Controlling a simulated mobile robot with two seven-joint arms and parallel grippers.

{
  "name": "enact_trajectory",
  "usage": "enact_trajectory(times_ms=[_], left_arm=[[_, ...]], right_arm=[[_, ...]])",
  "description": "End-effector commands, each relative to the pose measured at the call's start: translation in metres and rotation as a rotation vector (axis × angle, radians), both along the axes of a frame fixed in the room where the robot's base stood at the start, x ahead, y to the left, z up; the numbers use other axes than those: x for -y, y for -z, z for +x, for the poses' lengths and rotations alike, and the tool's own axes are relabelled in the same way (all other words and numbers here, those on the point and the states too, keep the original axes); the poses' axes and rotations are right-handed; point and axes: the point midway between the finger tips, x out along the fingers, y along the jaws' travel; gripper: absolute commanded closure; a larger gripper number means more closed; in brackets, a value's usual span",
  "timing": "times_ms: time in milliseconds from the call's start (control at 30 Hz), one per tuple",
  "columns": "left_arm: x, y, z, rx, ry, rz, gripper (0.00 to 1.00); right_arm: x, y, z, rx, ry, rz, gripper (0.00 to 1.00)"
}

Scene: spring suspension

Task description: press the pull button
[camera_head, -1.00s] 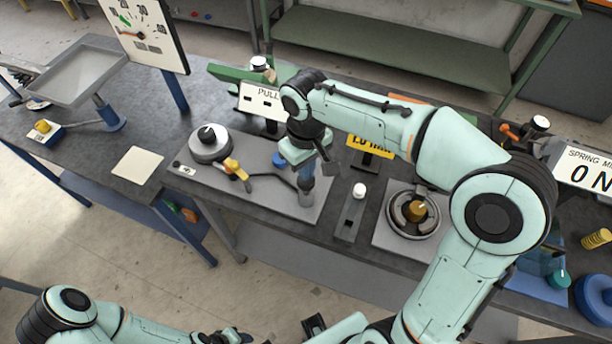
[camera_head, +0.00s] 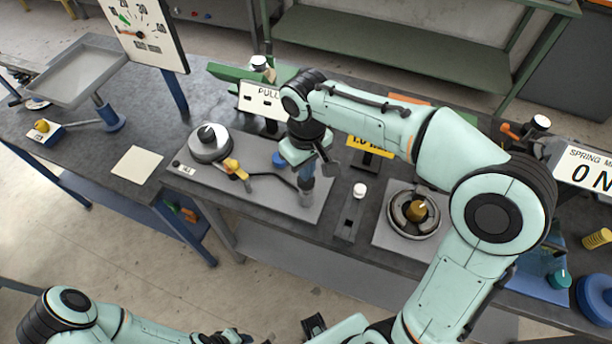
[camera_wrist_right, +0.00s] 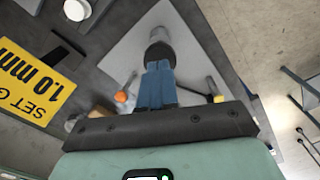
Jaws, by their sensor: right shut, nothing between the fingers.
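A white sign reading PULL (camera_head: 262,98) stands at the back of a grey base plate (camera_head: 250,205).
A round weight with a black knob (camera_head: 209,143) and a yellow-handled lever (camera_head: 234,169) share the plate. A small stand with a white knob (camera_head: 359,190) and a round fixture (camera_head: 414,212) are to the right. A gauge (camera_head: 142,30) and a tray (camera_head: 75,75) stand left.

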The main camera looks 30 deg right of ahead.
Motion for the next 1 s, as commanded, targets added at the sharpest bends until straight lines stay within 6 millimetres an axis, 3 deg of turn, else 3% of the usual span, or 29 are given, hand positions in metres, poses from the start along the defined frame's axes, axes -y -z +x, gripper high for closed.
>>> enact_trajectory(times_ms=[833, 1000], left_arm=[[0.000, 0.025, -0.014, -0.016, 0.000, 0.000, 0.57], [0.000, 0.024, -0.013, -0.015, 0.000, 0.000, 0.57]], right_arm=[[0.000, 0.036, -0.001, -0.002, 0.000, 0.001, 1.00], [0.000, 0.035, 0.000, -0.003, 0.000, 0.000, 1.00]])
